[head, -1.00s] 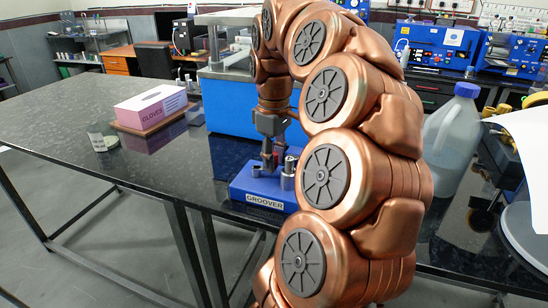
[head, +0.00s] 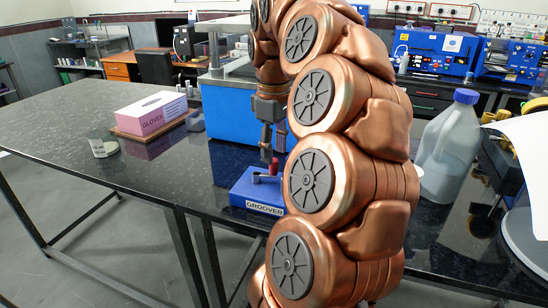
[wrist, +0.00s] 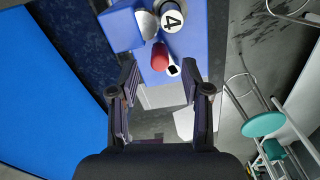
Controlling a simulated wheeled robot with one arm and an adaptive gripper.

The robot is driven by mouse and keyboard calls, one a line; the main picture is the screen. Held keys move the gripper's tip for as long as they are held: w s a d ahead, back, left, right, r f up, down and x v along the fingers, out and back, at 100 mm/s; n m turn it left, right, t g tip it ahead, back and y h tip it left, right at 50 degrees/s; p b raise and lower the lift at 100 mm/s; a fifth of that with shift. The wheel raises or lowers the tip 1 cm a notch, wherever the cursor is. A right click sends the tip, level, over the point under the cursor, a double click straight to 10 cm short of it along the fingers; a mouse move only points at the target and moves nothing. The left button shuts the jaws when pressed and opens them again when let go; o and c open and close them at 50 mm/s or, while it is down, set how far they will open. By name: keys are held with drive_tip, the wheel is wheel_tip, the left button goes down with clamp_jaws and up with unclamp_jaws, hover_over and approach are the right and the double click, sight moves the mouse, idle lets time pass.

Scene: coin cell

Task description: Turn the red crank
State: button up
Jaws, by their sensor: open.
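The groover is a blue block (head: 245,190) labelled "GROOVER" on the black table. The red crank handle (head: 273,167) stands up from its top on a small metal arm; it also shows in the wrist view (wrist: 160,57) as a red cylinder beside a round white "4" label. My gripper (head: 271,150) points down just above and behind the handle in the head view. In the wrist view my gripper (wrist: 159,82) is open and empty, with the red handle ahead of the gap between the fingertips, apart from both. My arm hides the groover's right side in the head view.
A large blue machine (head: 228,108) stands close behind the groover. A pink glove box (head: 150,112) and a small glass jar (head: 103,145) are to the left. A large jug (head: 448,145) stands to the right of my arm. The left table top is mostly clear.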

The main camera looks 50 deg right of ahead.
drive_tip(key=shift+r, duration=1.55)
drive_tip(key=a+f+n+g, duration=0.1)
drive_tip(key=a+f, duration=0.4)
drive_tip(key=a, duration=0.5)
drive_tip(key=a+f, duration=0.4)
drive_tip(key=a, duration=0.6)
drive_tip(key=s+a+f+m+g, duration=0.2)
drive_tip(key=s+a+f, duration=0.9)
drive_tip(key=s+f, duration=0.2)
wheel_tip(320, 180, up, 14)
drive_tip(key=t+p, duration=0.1)
drive_tip(key=p, duration=1.2)
drive_tip(key=shift+w+d+r+p, duration=0.25)
drive_tip(key=shift+w+p, duration=0.1)
drive_tip(key=shift+w, duration=0.1)
drive_tip(key=shift+c, duration=1.4)
